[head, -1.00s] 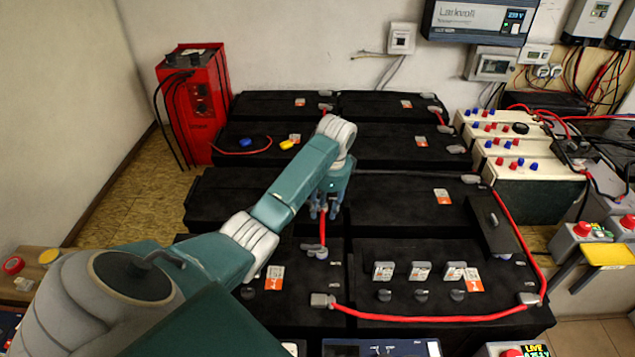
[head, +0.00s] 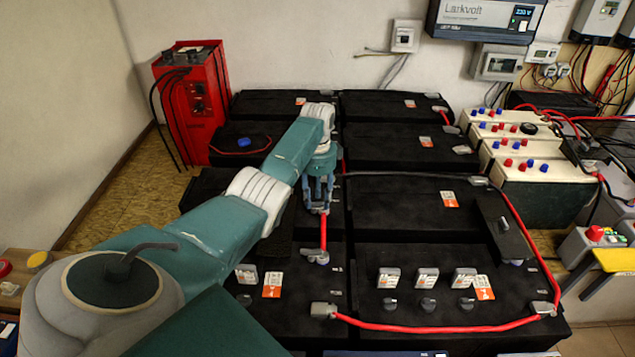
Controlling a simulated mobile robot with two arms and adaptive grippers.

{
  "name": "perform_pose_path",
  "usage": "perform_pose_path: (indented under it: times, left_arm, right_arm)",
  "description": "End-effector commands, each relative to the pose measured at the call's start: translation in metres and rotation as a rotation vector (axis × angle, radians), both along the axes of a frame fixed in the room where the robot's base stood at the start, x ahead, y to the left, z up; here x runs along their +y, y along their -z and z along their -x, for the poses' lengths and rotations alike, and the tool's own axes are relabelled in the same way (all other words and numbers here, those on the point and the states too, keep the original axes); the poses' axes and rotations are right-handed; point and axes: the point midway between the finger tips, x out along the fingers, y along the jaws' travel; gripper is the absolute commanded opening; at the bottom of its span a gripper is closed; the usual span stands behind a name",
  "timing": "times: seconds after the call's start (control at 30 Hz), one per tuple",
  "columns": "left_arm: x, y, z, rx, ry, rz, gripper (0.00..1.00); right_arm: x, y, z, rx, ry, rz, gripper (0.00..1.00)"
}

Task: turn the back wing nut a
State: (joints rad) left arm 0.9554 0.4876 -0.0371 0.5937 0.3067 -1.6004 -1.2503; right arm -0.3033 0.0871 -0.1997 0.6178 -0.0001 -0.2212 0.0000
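My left gripper (head: 318,208) points down over the far end of a short red cable (head: 323,232), between the black battery blocks. The fingertips are at the cable's far end. The back wing nut is hidden behind the gripper or too small to make out. I cannot tell whether the fingers touch anything or how far they are closed. The cable's near end has a pale terminal fitting (head: 316,257) on the front left block. My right gripper is out of view.
Black battery blocks (head: 400,215) fill the middle. A long red cable (head: 430,327) runs along the front right block. A red charger (head: 190,105) stands at the back left. Cream batteries (head: 520,150) with red and blue caps stand at right. A dark plate (head: 503,225) lies at right.

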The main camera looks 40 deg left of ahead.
Motion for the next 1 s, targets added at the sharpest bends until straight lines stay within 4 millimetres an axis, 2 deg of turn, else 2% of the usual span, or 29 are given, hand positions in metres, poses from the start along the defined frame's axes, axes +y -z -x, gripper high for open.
perform_pose_path:
  times: [0.13, 0.4, 0.43, 0.6, 1.0]
  left_arm:
    - [0.0, 0.01, 0.0, 0.001, 0.001, -0.001, 0.35]
    - [0.0, 0.012, 0.0, -0.001, 0.001, -0.002, 0.35]
    - [0.0, 0.012, 0.0, -0.001, 0.001, -0.002, 0.33]
    - [0.0, 0.012, 0.0, -0.001, 0.001, -0.002, 0.0]
    - [0.0, 0.011, 0.0, 0.0, -0.017, -0.001, 0.0]
  right_arm:
    - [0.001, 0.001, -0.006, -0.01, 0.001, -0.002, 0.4]
    - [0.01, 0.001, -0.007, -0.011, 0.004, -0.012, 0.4]
    - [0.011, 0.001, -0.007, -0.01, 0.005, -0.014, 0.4]
    - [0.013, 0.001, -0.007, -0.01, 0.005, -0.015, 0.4]
    - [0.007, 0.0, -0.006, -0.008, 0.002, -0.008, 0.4]
